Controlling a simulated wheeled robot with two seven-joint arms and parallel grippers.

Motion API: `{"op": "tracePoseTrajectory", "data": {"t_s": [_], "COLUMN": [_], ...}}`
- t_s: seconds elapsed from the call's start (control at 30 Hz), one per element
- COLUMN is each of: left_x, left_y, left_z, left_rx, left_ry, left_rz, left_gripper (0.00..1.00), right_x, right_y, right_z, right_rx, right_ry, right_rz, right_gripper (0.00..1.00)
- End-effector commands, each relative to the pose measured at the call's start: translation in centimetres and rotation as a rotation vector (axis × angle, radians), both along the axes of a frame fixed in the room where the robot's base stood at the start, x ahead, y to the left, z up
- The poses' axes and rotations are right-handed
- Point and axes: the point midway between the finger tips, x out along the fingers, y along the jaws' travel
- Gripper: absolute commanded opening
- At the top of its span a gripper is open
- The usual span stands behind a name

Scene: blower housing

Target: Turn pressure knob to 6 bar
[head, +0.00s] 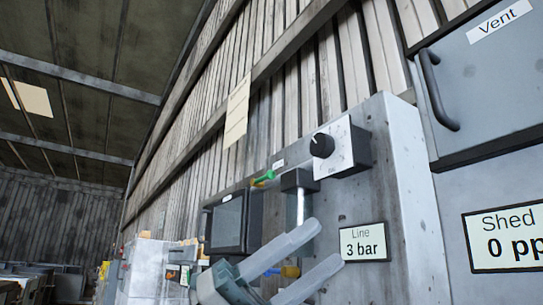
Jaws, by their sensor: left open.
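The black pressure knob (322,145) sits on a white plate (347,150) near the top of the grey panel box. A pale mark shows on its left side; the scale is too small to read. The line display (363,243) below it reads "Line 3 bar". My left gripper (326,245) is open and empty, its two pale fingers pointing up and right. In the picture it is below the knob and just left of the display, apart from the knob. My right gripper is not in view.
A dark block with a pale rod (300,205) is left of the knob, beside a dark screen (228,222) and a green part (263,179). At right is a grey vent door (490,85) with a protruding handle (437,92). A shed display (508,238) is below it.

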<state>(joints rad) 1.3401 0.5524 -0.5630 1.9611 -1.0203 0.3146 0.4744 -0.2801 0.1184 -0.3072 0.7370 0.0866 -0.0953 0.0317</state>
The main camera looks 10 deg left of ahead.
Motion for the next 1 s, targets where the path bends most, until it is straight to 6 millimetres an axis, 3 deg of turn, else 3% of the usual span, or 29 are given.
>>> {"op": "tracePoseTrajectory", "data": {"t_s": [0.03,0.23,0.47,0.67,1.0], "left_x": [-0.9,-3.6,-5.8,-7.6,-11.6], "left_y": [-0.3,-0.9,0.5,3.4,10.5], "left_z": [1.3,4.3,7.7,10.9,16.0], "left_rx": [0.053,0.263,0.476,0.631,0.795], "left_ry": [-0.048,-0.194,-0.31,-0.369,-0.363], "left_rz": [0.022,0.122,0.29,0.473,0.797], "left_gripper": [0.51,0.51,0.51,0.51,0.51], "right_x": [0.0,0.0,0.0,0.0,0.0], "right_y": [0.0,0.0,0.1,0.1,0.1], "right_z": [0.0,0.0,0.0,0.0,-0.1], "right_rx": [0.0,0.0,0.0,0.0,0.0], "right_ry": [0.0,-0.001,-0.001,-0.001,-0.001], "right_rz": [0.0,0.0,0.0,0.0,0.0], "right_gripper": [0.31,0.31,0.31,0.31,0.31]}}
